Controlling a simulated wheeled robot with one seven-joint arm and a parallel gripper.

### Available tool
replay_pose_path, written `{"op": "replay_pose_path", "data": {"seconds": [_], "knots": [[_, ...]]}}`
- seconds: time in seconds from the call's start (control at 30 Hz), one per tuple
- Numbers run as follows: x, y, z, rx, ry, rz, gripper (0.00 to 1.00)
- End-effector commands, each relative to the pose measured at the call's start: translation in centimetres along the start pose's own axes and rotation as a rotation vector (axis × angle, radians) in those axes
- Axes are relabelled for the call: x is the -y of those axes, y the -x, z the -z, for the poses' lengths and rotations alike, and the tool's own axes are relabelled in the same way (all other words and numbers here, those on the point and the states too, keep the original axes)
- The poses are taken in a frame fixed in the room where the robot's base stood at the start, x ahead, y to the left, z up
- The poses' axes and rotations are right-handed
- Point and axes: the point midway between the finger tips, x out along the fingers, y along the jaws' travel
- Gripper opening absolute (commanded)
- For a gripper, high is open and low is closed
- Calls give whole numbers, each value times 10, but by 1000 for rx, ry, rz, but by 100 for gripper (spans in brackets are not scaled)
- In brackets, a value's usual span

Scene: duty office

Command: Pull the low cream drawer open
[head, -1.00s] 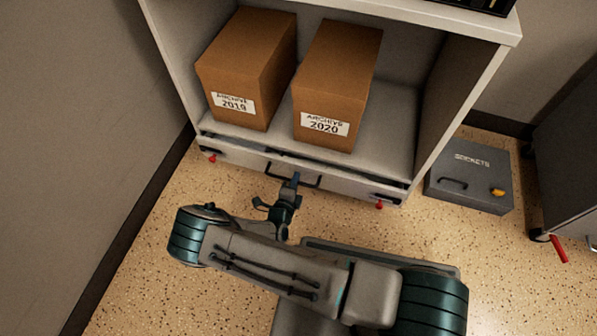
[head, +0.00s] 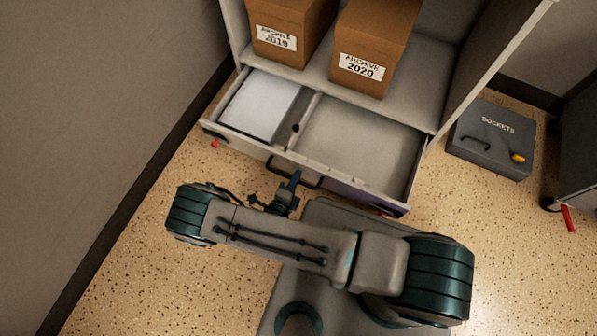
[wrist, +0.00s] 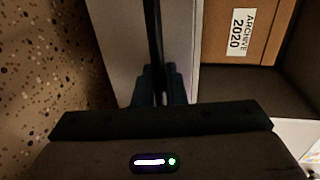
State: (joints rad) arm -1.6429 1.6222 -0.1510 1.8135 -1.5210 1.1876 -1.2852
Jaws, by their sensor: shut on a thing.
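The low cream drawer (head: 345,188) stands pulled out from under the shelf unit in the head view, its inside showing. A stack of white paper (head: 262,105) lies in its left compartment; the right compartment (head: 365,143) looks empty. A dark bar handle (head: 292,175) is on the drawer's front. My gripper (head: 292,183) is at that handle and shut on it. In the wrist view the handle (wrist: 153,35) runs down between my fingers (wrist: 163,85), beside the pale drawer front (wrist: 125,45). My arm hides part of the floor before the drawer.
Two brown archive boxes, 2019 (head: 277,40) and 2020 (head: 362,70), stand on the shelf above. A grey sockets case (head: 492,138) lies on the floor at right, near a dark cabinet (head: 580,165). A wall is at left. Floor at lower left is clear.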

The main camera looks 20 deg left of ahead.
Motion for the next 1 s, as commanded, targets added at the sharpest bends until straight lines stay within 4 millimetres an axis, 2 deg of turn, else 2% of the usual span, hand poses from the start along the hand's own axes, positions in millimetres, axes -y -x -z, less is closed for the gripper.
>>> {"op": "replay_pose_path", "data": {"seconds": [0.43,0.47,0.5,0.83,1.0], "knots": [[-1,1,2,-8,-3,-2,0],[-1,1,2,-8,-3,-2,19],[-1,1,1,-8,-3,-2,25],[0,6,-1,-1,-2,-2,25],[2,30,-1,0,-2,-3,25]]}}
